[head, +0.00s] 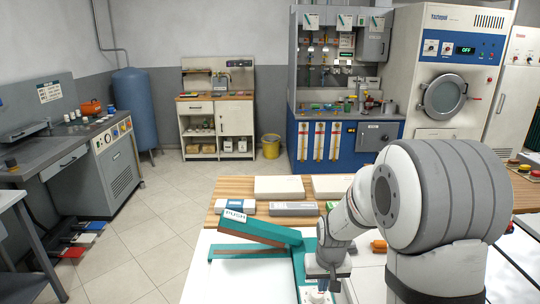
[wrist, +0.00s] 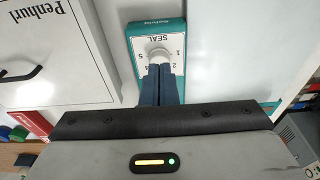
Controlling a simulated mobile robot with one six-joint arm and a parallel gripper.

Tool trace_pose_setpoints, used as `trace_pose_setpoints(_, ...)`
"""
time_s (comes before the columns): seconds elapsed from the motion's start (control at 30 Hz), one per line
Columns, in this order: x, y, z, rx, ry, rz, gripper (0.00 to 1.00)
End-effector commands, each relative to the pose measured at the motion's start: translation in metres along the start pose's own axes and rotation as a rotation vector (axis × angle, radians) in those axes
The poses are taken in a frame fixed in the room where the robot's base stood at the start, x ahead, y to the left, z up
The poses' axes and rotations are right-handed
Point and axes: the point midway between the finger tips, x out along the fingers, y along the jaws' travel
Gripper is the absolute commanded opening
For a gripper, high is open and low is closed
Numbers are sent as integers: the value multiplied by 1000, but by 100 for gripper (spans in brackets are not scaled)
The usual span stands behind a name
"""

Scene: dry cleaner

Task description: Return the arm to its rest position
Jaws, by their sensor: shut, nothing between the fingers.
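My arm reaches in from the right of the head view and bends down over the white table. My gripper (head: 323,284) points down at the table's near part, beside the teal sealer (head: 262,231). In the wrist view my gripper's dark blue fingers (wrist: 161,70) are together with nothing between them. Their tips are at or just in front of a pale round dial (wrist: 159,52) marked SEAL with numbers, on a white panel with a teal border (wrist: 138,32). I cannot tell whether the fingers touch the dial. The fingers hide its lower part.
White and grey boxes (head: 279,187) lie on the wooden strip behind the sealer. An orange object (head: 379,246) lies close to my arm. A white case with a handle and the word Penhurl (wrist: 45,60) is left of the fingers. Open tiled floor (head: 160,215) lies left of the table.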

Motion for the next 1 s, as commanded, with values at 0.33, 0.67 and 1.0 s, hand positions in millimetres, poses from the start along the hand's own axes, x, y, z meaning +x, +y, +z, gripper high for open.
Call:
trace_pose_setpoints(0.33, -52, 0, 26, 4, 30, 1, 0)
trace_pose_setpoints(0.67, -130, 2, 91, 15, 87, 5, 0)
trace_pose_setpoints(1.0, -177, 2, 170, 27, 136, 9, 0)
